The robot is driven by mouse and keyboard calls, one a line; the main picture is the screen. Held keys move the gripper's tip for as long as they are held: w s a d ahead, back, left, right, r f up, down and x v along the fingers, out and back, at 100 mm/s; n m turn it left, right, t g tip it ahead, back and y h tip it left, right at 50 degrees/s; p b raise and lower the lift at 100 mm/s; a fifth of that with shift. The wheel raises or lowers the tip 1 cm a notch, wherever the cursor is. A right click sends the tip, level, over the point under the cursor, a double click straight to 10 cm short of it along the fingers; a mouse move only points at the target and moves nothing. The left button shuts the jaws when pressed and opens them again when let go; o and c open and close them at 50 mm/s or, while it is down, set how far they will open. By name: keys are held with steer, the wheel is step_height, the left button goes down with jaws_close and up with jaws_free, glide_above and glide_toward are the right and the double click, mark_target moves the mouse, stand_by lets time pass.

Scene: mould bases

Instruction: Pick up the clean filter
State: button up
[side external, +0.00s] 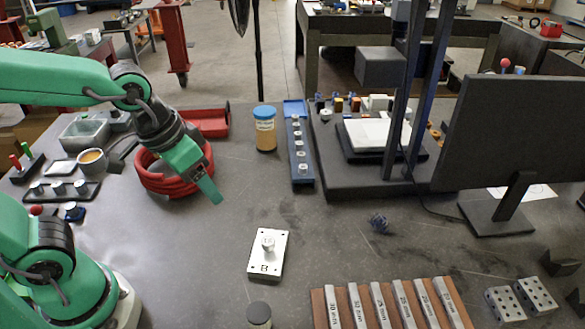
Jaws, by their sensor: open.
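My gripper (207,182) hangs above the table in front of the red coiled hose, with its green fingers pointing down and to the right. It is open and nothing shows between the fingers. No label marks a clean filter, so I cannot tell for sure which thing it is. A small pale round piece (268,243) stands on a white plate marked B (261,266), to the lower right of my gripper and apart from it. Several small silvery pieces stand in a row in a long blue tray (305,181) to the right.
The red coiled hose (172,183) lies close behind my gripper. A blue-lidded jar (264,128) stands behind. A wooden rack of metal bars (390,305), a dark-capped jar (259,314), a monitor (515,128) and a dark stand stand around. The table between hose and plate is clear.

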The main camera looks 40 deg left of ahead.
steer(key=d+f+m+g, duration=0.2)
steer(key=d+f, duration=0.4)
steer(key=d, duration=0.4)
steer(key=m+g+y, duration=0.1)
steer(key=g, duration=0.1)
glide_above(258, 312)
step_height(258, 312, down, 7)
steer(key=shift+r, duration=0.1)
steer(key=shift+f, duration=1.35)
steer(key=shift+f, duration=0.1)
steer(key=shift+s+f, duration=0.1)
steer(key=shift+f, duration=2.4)
steer(key=c, duration=1.1)
